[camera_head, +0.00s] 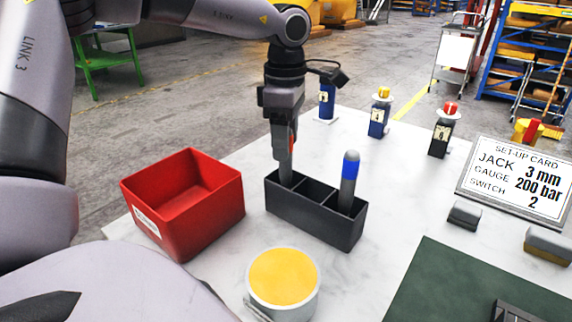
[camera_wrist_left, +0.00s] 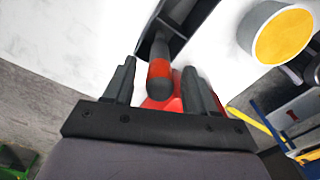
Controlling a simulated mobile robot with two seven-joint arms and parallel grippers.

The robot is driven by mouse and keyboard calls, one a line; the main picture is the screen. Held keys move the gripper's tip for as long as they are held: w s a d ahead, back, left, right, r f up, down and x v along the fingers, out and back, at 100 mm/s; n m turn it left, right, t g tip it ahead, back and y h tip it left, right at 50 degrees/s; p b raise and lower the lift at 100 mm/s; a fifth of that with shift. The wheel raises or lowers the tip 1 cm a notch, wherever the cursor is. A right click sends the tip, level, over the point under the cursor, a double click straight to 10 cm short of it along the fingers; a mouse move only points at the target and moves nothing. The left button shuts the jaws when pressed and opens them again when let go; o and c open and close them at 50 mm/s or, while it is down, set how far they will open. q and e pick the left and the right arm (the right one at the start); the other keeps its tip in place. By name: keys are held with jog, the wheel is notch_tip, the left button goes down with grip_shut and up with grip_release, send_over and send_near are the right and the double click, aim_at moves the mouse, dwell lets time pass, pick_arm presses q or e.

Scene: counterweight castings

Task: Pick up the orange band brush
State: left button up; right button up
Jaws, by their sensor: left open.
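The orange band brush (camera_wrist_left: 160,71) is a grey handle with a dark rounded end and an orange band. It stands in the left compartment of the black divided holder (camera_head: 315,220); in the head view only a sliver of its orange band (camera_head: 292,139) shows beside my finger. My left gripper (camera_head: 285,150) points down over that compartment, open. In the left wrist view its two fingers (camera_wrist_left: 158,82) lie on either side of the brush's end, with gaps showing. A blue band brush (camera_head: 349,182) stands in the right compartment. My right gripper is out of view.
A red open bin (camera_head: 183,232) stands left of the holder, and a yellow-topped round tub (camera_head: 283,283) in front. Bottle-like items with coloured tops (camera_head: 379,115) stand behind. White table is clear between.

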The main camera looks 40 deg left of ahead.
pick_arm(q)
jog(key=shift+f, duration=0.25)
grip_shut()
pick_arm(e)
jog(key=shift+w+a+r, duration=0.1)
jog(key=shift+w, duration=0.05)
pick_arm(q)
jog(key=shift+r, duration=0.2)
